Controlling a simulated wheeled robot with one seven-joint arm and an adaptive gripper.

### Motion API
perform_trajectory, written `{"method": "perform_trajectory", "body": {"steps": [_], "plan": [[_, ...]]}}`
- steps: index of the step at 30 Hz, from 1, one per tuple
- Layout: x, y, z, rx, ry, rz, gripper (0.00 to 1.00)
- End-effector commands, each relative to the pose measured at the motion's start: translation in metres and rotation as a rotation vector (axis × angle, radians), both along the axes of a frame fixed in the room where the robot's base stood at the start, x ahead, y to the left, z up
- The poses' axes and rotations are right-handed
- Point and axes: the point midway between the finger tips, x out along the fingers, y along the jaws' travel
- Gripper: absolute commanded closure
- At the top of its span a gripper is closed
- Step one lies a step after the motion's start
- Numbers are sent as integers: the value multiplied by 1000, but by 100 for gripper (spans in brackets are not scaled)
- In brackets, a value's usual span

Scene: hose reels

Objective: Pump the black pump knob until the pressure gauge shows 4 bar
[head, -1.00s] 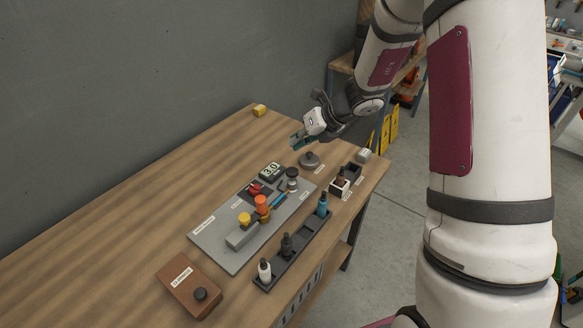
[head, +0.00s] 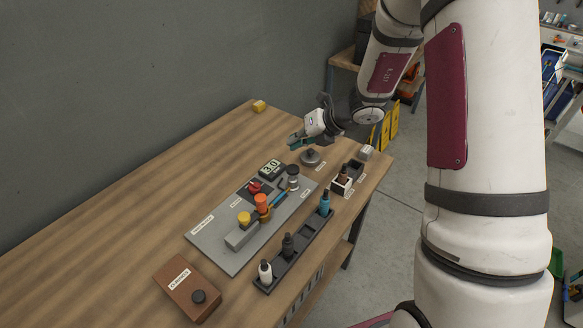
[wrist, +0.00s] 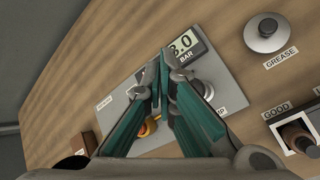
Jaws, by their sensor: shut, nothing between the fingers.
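The pressure gauge (head: 270,167) on the grey board (head: 215,245) reads 3.0; in the wrist view the gauge (wrist: 184,46) shows its "BAR" marking, with the first digit partly covered. The black pump knob (head: 292,170) tops a light cylinder beside the gauge. In the wrist view the pump (wrist: 207,90) is partly hidden behind a finger. My gripper (head: 293,139) is above the far end of the board, apart from the knob. Its teal fingers (wrist: 163,58) are shut and empty.
A grey disc with a knob, labelled grease (head: 311,157), stands beyond the board. Yellow and orange fittings (head: 261,203) rise from the board. A dark tray (head: 272,279) holds bottles. A brown box (head: 177,291) and a small white-sided bin (head: 340,187) are nearby. The table's left is clear.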

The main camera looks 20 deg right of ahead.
Motion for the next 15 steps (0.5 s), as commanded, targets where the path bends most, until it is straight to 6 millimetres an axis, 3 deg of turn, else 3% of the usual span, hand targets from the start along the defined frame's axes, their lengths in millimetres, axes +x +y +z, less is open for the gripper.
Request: {"method": "perform_trajectory", "body": {"steps": [6,15], "plan": [[3,0,-31,1,0,-1,100],[1,0,-51,0,-1,1,100]]}}
